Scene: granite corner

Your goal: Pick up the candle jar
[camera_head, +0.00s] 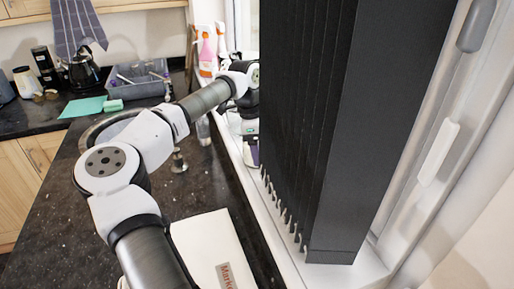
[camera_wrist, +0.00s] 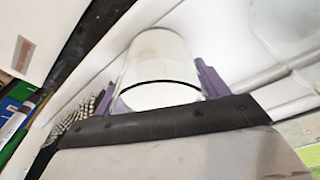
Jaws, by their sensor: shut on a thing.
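The candle jar (camera_wrist: 158,62) looks like a whitish, clear-walled cylinder with a dark line across it. In the wrist view it sits between the purple fingers of my gripper (camera_wrist: 160,88), one on each side, and the gripper is shut on it. In the head view my gripper (camera_head: 252,153) is at the far end of my arm, by the window sill beside the black blind. I cannot make out the jar clearly there. I cannot tell whether its base touches the sill.
The black vertical blind (camera_head: 345,130) stands close on the right. Spray bottles (camera_head: 207,50) are behind my arm. A white box (camera_head: 215,248) lies on the near dark counter (camera_head: 60,225). A grey dish rack (camera_head: 137,83) and a kettle (camera_head: 84,73) stand at the back left.

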